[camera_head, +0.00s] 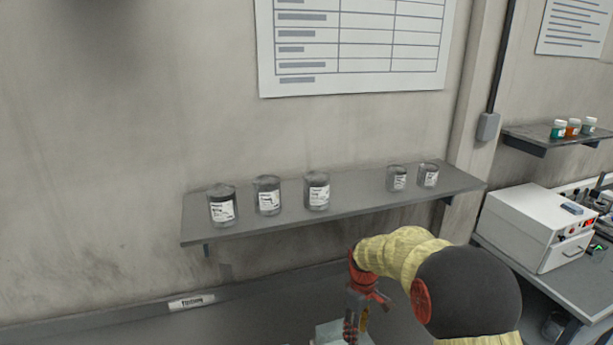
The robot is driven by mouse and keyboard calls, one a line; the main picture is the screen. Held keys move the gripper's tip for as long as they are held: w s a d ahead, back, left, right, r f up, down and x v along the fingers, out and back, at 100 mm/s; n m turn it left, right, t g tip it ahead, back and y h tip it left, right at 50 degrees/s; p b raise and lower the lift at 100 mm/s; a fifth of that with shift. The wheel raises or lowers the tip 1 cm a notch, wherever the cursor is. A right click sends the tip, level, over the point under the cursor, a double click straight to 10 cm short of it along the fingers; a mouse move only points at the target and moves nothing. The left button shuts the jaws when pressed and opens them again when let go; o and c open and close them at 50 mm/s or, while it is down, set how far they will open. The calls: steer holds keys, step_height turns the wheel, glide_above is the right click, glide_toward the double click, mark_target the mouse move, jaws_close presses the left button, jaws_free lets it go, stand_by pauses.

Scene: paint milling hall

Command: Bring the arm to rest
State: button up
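My arm, in a yellow ribbed sleeve with a dark round joint, reaches in from the lower right of the head view. My gripper (356,316), red and dark grey, points down in front of the wall shelf and over the grey bench. A pale flat object (328,334) lies just below the fingertips at the bottom edge. An orange-yellow bit shows by the fingers; I cannot tell whether it is part of the gripper or a held thing. Whether the fingers are open or shut is too small to tell.
A white instrument (536,226) stands on the right bench. Small jars (572,127) sit on a second shelf.

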steer(key=s+d+r+m+t+b, duration=0.2)
steer(key=s+b, duration=0.7)
steer(key=s, duration=0.6)
steer(key=s+d+r+m+t+b, duration=0.1)
steer(key=s+r+m+t+b, duration=0.3)
steer(key=s, duration=1.2)
steer(key=m+b, duration=0.3)
steer(key=b, duration=0.1)
steer(key=shift+s+d+b, duration=0.15)
steer(key=shift+d+b, duration=0.2)
steer(key=shift+d, duration=0.05)
stand_by(0.6)
